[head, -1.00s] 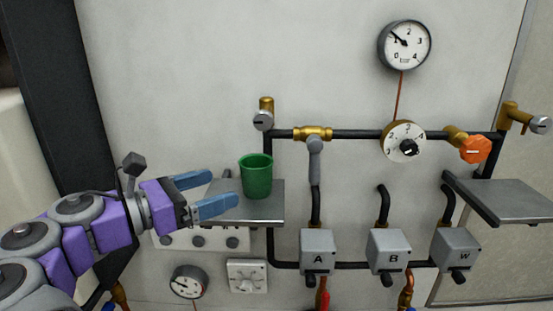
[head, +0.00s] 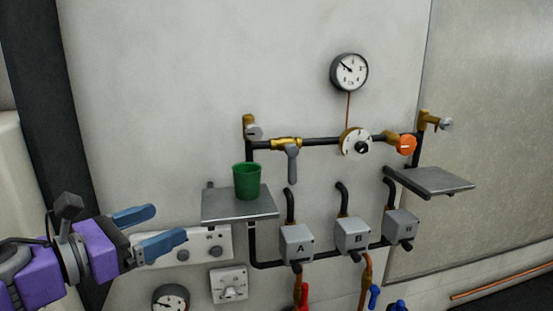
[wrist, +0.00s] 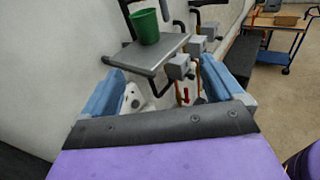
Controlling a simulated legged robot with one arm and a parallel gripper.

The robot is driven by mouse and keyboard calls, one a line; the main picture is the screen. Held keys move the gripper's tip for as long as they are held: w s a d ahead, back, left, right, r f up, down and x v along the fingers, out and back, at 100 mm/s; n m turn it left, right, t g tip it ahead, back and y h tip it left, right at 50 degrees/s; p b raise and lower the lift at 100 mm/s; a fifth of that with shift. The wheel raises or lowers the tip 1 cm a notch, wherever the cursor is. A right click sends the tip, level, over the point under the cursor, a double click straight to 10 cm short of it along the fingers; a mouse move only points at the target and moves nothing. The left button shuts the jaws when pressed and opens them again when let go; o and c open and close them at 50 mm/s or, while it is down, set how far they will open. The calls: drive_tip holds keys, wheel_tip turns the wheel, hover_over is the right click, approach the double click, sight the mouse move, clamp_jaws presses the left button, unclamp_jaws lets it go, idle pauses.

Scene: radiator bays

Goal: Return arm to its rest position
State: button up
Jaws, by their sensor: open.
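My gripper (head: 152,233) is at the lower left in the head view, with its two blue fingers apart and nothing between them. It is left of the left grey shelf (head: 238,207) and clear of it. A green cup (head: 247,181) stands upright on that shelf. In the wrist view, the blue fingers spread at both sides, and the cup (wrist: 146,26) on its shelf (wrist: 148,54) is beyond them. Most of my arm is out of the head view.
Black pipework with a lever valve (head: 290,150), a dial (head: 356,141) and an orange knob (head: 406,144) runs along the wall. A round gauge (head: 349,72) hangs above. Grey boxes A (head: 296,245) and B (head: 352,235) sit below. A right shelf (head: 436,181) is empty. A wooden-topped cart (wrist: 276,24) stands farther off.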

drive_tip(key=w+d+f+m+g, duration=0.1)
drive_tip(key=w+d+m+g, duration=0.15)
drive_tip(key=d, duration=0.55)
drive_tip(key=w+d+f+m+g+h, duration=0.1)
drive_tip(key=d+f+m+g, duration=0.2)
drive_tip(key=d, duration=0.4)
drive_tip(key=w+d+m+g, duration=0.2)
drive_tip(key=d+m, duration=0.2)
drive_tip(key=d, duration=0.4)
drive_tip(key=s+d+f+m+g+y, duration=0.2)
drive_tip(key=s+d+f+m+g, duration=0.25)
drive_tip(key=d, duration=0.45)
drive_tip(key=s+d+f+m+g+y, duration=0.15)
drive_tip(key=s+d+f+m, duration=0.25)
drive_tip(key=s+d+f, duration=0.4)
drive_tip(key=s+a+f+m+g+y, duration=0.1)
drive_tip(key=s+a+f+m+y, duration=0.3)
drive_tip(key=s, duration=0.4)
drive_tip(key=s+a+f+m+g+y, duration=0.1)
drive_tip(key=s+f+m+y, duration=0.4)
drive_tip(key=s, duration=0.3)
wheel_tip(320, 180, down, 26)
drive_tip(key=b, duration=2.4)
drive_tip(key=shift+s+a+m+h, duration=0.15)
drive_tip(key=shift+m+h, duration=0.2)
drive_tip(key=shift+m, duration=0.05)
